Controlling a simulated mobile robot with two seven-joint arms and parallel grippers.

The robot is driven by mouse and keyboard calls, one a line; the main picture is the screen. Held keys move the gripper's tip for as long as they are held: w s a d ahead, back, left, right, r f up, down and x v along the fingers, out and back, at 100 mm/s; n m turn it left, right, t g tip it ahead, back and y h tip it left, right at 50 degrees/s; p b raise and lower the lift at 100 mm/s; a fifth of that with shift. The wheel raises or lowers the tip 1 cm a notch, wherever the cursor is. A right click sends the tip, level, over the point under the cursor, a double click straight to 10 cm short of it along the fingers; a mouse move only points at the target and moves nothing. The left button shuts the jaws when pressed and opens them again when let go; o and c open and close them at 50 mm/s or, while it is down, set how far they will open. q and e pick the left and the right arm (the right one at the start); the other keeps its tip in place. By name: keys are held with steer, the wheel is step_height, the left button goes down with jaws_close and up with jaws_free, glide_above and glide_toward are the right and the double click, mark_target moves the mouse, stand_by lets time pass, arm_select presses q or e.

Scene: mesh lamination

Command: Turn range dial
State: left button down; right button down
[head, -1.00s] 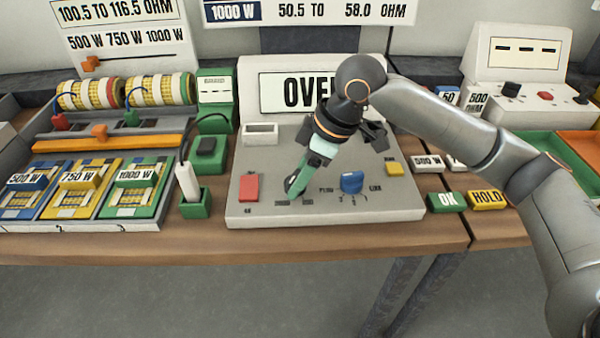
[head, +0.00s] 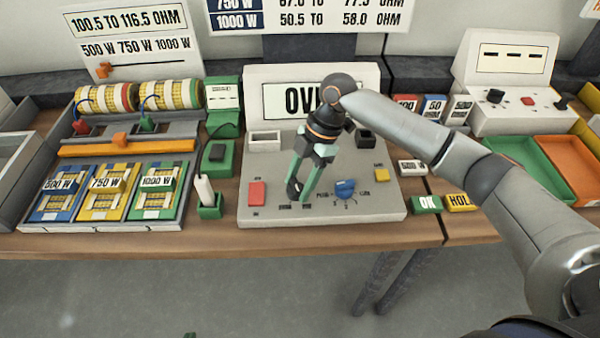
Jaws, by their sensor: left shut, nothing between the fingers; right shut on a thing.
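My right gripper (head: 298,190) reaches down from above onto the grey oven console (head: 225,213). Its green fingers are shut on a dark dial (head: 292,188) on the console's front left part, and they hide much of it. Small labels sit in front of this dial, too small to read. A blue dial (head: 345,188) with printed marks around it stands just right of the fingers, apart from them. A small green tip of what looks like my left gripper (head: 190,335) shows at the bottom edge, low over the floor and away from the console.
The console also has a red button (head: 257,193) and a yellow button (head: 381,174). A white plug-like probe (head: 204,190) stands in a green holder at its left. OK (head: 426,204) and HOLD (head: 462,202) blocks lie at its right. Wattage trays (head: 180,225) fill the left.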

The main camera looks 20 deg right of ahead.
steer(key=shift+w+a+n+g, duration=0.1)
steer(key=shift+n+g, duration=0.4)
steer(key=shift+n, duration=0.9)
steer(key=shift+c, duration=1.5)
jaws_free()
steer(key=v, duration=1.2)
steer(key=shift+r, duration=0.35)
steer(key=shift+w+a, duration=0.1)
steer(key=shift+a, duration=0.05)
